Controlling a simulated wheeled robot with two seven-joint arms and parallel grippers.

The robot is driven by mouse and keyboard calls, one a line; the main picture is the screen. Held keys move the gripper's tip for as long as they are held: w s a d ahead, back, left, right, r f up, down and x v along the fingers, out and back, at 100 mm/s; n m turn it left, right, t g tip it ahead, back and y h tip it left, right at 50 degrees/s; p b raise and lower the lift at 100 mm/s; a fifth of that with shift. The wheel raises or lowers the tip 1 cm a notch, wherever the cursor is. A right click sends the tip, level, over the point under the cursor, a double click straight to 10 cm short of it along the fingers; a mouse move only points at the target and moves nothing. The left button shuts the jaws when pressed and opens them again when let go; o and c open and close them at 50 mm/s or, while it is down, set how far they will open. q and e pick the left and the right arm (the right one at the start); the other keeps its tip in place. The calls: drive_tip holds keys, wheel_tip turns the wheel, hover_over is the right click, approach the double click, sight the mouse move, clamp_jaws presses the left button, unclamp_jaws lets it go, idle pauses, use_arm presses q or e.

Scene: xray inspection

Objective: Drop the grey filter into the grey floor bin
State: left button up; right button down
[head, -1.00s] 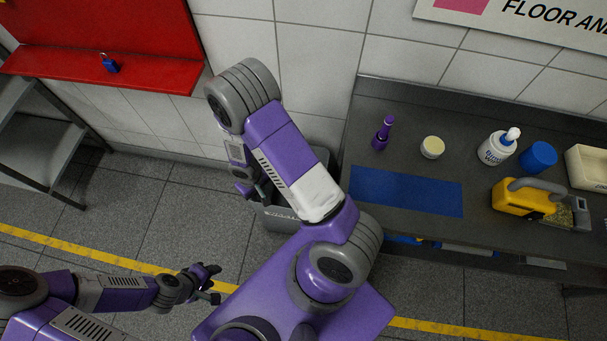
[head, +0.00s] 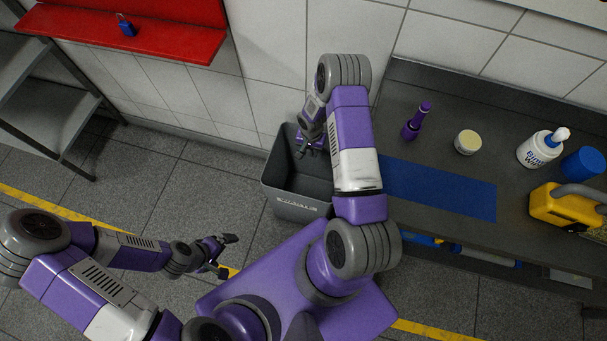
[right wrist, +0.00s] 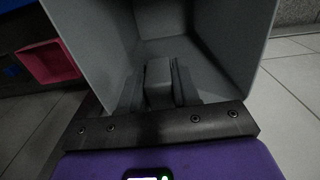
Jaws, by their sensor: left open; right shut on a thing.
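The grey floor bin (head: 290,203) stands on the floor between the wall and the dark bench, with lettering on its front. In the right wrist view its grey walls (right wrist: 230,45) fill most of the picture. My right gripper (head: 314,150) points down over the bin's opening. In the right wrist view it (right wrist: 158,95) is shut on the small grey filter (right wrist: 158,72), held between the two dark fingers with the bin's inside beyond. My left gripper (head: 224,253) is open and empty, over the floor to the left of my base.
The dark bench (head: 440,235) on the right bears a blue mat (head: 440,190), a purple bottle (head: 416,122), a jar (head: 467,141), a wipes tub and a yellow tool. A red shelf (head: 160,43) and a grey rack stand at left. A pink bin (right wrist: 48,62) shows in the right wrist view.

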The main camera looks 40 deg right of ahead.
drive_tip(key=shift+d+f, duration=0.15)
drive_tip(key=shift+f, duration=0.25)
drive_tip(key=shift+f+b, duration=1.85)
drive_tip(key=shift+f, duration=0.9)
drive_tip(key=c, duration=0.7)
unclamp_jaws()
drive_tip(key=shift+c, duration=0.2)
drive_tip(key=shift+r+p, duration=1.15)
drive_tip(key=shift+r, duration=2.7)
